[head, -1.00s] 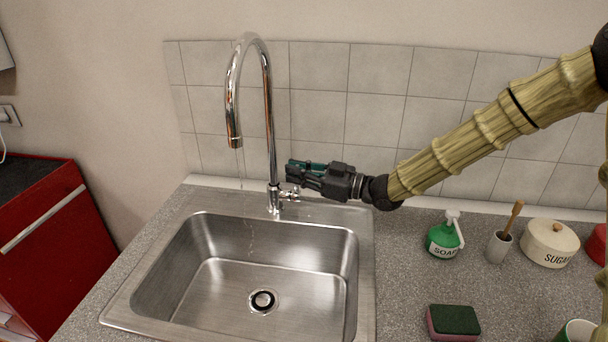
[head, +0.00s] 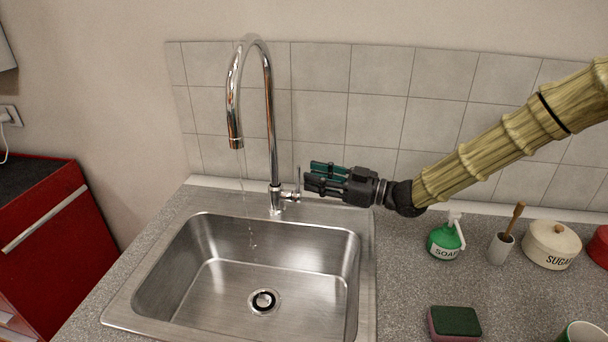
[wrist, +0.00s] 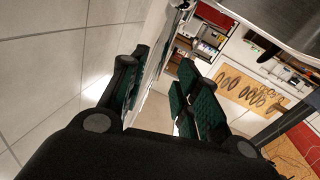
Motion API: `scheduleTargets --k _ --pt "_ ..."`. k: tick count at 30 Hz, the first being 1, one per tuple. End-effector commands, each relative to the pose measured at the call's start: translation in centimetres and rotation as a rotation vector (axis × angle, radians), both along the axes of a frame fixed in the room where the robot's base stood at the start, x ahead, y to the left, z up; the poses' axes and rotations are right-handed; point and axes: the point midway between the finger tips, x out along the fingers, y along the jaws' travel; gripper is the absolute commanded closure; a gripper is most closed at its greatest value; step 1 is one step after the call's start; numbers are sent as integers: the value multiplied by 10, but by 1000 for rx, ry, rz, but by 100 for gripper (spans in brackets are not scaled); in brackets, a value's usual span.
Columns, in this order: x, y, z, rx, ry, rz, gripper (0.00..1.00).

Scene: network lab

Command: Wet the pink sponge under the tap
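The pink sponge (head: 433,325) with a dark green top (head: 455,320) lies on the counter to the right of the sink. The chrome tap (head: 270,120) stands behind the sink, and a thin stream of water (head: 243,185) falls from its spout into the basin. The tap's side lever (head: 292,194) is at its base. My gripper (head: 308,175) is just right of the lever, apart from it, with nothing between its fingers. In the wrist view, my gripper's green-padded fingers (wrist: 163,95) are spread with a gap between them.
The steel sink (head: 190,270) has an empty basin with a drain (head: 264,301). On the counter at the right stand a green soap bottle (head: 445,240), a grey cup with a brush (head: 500,247) and a sugar pot (head: 550,245). A tiled wall (head: 375,90) is close behind my gripper.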

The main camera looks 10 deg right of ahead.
Motion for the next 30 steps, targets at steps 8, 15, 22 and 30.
scheduleTargets --k 8,15,22,30 --pt "-11 -21 0 0 -1 -1 68" --pt "-12 -22 -1 0 -1 0 68" --pt "-12 -22 10 0 -1 0 68" --pt "-12 -22 55 0 -1 0 68"
